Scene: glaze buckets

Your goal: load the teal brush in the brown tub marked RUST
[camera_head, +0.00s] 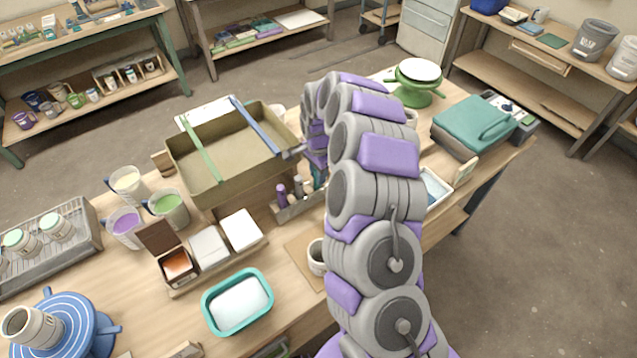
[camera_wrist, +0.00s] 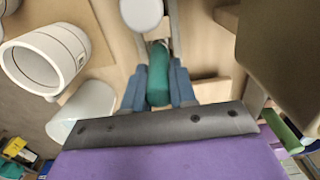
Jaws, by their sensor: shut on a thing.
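My gripper (camera_wrist: 157,90) is shut on the teal brush (camera_wrist: 158,72), whose handle sits between the two blue fingers in the wrist view. In the head view the teal brush (camera_head: 319,179) shows as a small strip at the brush holder (camera_head: 300,207), beside a purple brush and a grey one. My arm hides part of it, and I cannot tell whether it is clear of the holder. An open brown tub (camera_head: 167,238) with rust-orange glaze stands at the left end of a row of tubs, lid raised. I cannot read its marking.
Two white-topped tubs (camera_head: 210,248) stand right of the brown one. A large olive tray (camera_head: 240,165) stands behind the holder. A teal-rimmed dish (camera_head: 237,302) is in front; a white cup (camera_head: 316,258) stands near my arm. Glaze pitchers (camera_head: 128,185) are at left.

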